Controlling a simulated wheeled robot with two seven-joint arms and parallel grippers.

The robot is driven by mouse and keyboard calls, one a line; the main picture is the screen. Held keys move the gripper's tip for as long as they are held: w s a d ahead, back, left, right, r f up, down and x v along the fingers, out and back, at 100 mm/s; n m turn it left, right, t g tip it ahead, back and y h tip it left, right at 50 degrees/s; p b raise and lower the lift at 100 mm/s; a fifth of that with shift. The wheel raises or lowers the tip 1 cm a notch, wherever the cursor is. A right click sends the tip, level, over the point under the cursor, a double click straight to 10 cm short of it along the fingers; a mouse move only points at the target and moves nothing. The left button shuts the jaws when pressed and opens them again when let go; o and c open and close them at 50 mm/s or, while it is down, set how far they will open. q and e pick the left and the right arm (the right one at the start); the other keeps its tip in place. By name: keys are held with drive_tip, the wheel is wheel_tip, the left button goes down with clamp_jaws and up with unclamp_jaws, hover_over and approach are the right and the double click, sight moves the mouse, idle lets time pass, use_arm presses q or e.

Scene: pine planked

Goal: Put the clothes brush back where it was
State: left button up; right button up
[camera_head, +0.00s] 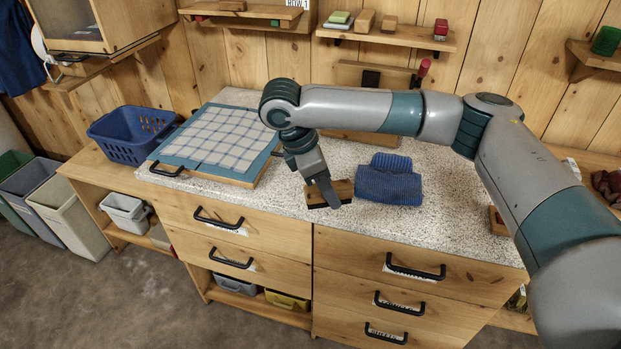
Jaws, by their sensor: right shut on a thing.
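The clothes brush (316,196) has a brown wooden back and a dark underside. My right gripper (330,192) is shut on it, near the front edge of the speckled counter (270,198). I cannot tell whether the brush touches the counter. A folded blue cloth (389,184) lies just to the right of the brush. My left gripper is not in view.
A board with a checked cloth (222,138) lies on the counter's left. A blue basket (130,135) stands beyond it. Wall shelves (390,37) hold small blocks and a red item. Drawers with black handles (413,267) face the front.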

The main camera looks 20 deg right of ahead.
drive_tip(key=w+d+r+n+t+y, duration=0.1)
drive_tip(key=w+d+n+t+y, duration=0.1)
drive_tip(key=w+d+n, duration=0.4)
drive_tip(key=w+d+r+n+t+y+b, duration=0.1)
drive_tip(key=w+d+n, duration=0.5)
drive_tip(key=n, duration=0.9)
drive_tip(key=shift+w+t+y, duration=0.8)
drive_tip(key=shift+t+y, duration=0.1)
drive_tip(key=shift+y, duration=0.3)
drive_tip(key=shift+f, duration=0.1)
drive_tip(key=w+a+f+p, duration=0.1)
drive_tip(key=a+f, duration=0.1)
drive_tip(key=a, duration=0.1)
drive_tip(key=w+a+f+p, duration=0.1)
drive_tip(key=w+a+f, duration=0.1)
drive_tip(key=a, duration=0.1)
drive_tip(key=w+a+f+p, duration=0.1)
drive_tip(key=a+f, duration=0.1)
drive_tip(key=a, duration=0.1)
drive_tip(key=shift+w+a+f+p, duration=0.1)
drive_tip(key=shift+w+a+p, duration=0.25)
drive_tip(key=shift+w+a+f, duration=0.15)
drive_tip(key=shift+a+f, duration=0.1)
drive_tip(key=shift+w+a+f, duration=0.1)
drive_tip(key=shift+f, duration=0.05)
